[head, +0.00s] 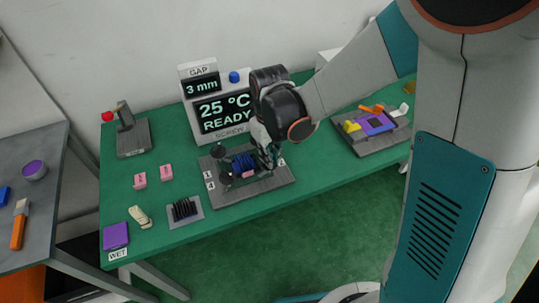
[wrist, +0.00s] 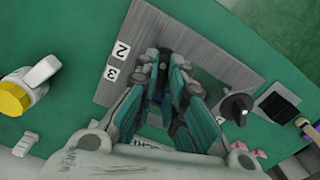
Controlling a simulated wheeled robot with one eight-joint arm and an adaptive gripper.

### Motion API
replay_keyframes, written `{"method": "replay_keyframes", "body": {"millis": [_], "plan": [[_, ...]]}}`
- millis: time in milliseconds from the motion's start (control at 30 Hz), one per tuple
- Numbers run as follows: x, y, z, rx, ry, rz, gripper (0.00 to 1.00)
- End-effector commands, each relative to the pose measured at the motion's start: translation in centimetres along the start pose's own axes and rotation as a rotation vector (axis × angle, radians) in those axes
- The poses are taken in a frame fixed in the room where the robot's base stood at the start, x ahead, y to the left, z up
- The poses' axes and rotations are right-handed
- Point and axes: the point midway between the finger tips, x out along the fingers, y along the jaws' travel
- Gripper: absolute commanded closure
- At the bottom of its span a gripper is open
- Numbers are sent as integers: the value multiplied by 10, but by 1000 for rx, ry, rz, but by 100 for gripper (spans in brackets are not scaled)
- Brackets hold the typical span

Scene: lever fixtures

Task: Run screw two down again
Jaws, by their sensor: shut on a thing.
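The grey screw plate (head: 265,186) lies on the green table, with a dark blue ribbed part (head: 243,163) at its middle. Labels 1 and 4 are at its left end; labels 2 (wrist: 122,49) and 3 (wrist: 111,73) show in the wrist view. My gripper (head: 270,160) is low over the plate's right end; in the wrist view its teal fingers (wrist: 163,65) are near labels 2 and 3. They are shut on a screw knob, which they mostly hide. Another black knob (wrist: 237,107) stands free at the plate's other end. The display (head: 222,113) reads gap 3 mm, 25 °C, READY.
A black finned block (head: 184,209), pink blocks (head: 153,177) and a purple pad (head: 115,236) lie left of the plate. A lever fixture (head: 133,137) stands at back left. A tray (head: 372,143) with coloured parts is to the right.

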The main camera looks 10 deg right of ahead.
Motion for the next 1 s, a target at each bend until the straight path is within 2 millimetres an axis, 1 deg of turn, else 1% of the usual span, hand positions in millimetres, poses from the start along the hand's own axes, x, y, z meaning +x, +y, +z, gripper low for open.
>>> {"method": "replay_keyframes", "body": {"millis": [700,1000], "plan": [[0,0,-1,676,2,0,100],[0,0,-1,910,2,0,100]]}}
